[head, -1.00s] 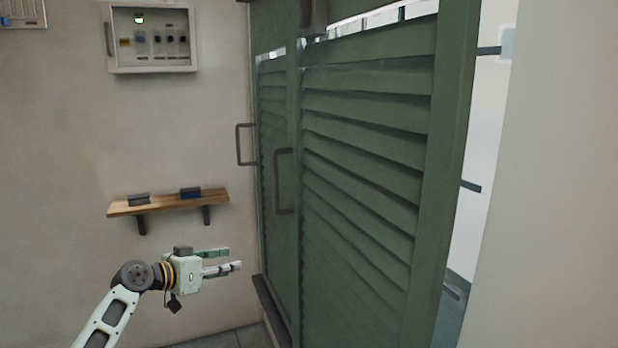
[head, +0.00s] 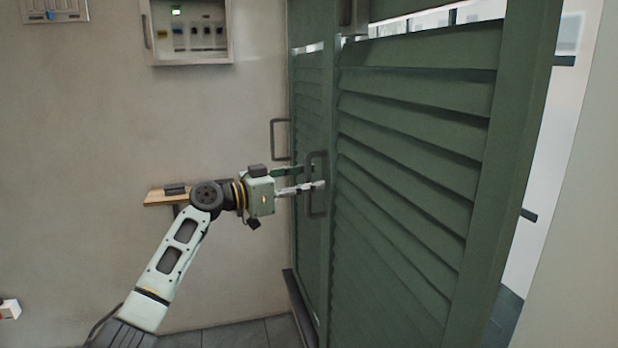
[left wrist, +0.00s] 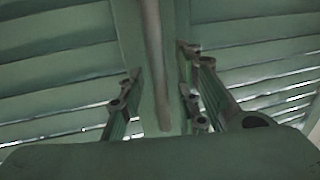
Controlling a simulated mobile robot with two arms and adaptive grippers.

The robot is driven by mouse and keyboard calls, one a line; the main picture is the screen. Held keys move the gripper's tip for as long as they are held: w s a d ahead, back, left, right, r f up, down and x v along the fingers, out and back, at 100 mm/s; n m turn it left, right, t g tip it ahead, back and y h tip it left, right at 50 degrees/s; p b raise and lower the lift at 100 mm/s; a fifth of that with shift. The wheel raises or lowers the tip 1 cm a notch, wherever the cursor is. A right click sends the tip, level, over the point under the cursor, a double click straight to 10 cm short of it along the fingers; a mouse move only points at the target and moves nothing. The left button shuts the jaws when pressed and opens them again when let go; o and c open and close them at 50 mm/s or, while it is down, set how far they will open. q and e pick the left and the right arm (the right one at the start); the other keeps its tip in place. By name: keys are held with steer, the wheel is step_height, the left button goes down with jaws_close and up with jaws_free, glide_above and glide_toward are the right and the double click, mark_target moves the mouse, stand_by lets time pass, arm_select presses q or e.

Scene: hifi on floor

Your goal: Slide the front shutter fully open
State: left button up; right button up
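The front shutter (head: 420,160) is a green louvred panel filling the middle right of the head view. Its dark upright handle (head: 308,204) is on its left stile. My left gripper (head: 316,177) is at this handle with its fingers pointing right. In the left wrist view the handle bar (left wrist: 155,65) runs upright between the two separated fingers (left wrist: 160,105), with gaps beside it. The gripper looks open around the bar, and I see no clamping. My right gripper is not in view.
A second green shutter (head: 307,110) with its own handle (head: 273,140) stands behind, to the left. A wooden shelf (head: 155,197) and a switch box (head: 190,35) are on the left wall. A bright gap shows right of the front shutter.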

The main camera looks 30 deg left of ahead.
arm_select(q)
steer(key=shift+c, duration=0.5)
steer(key=shift+w, duration=0.1)
jaws_close()
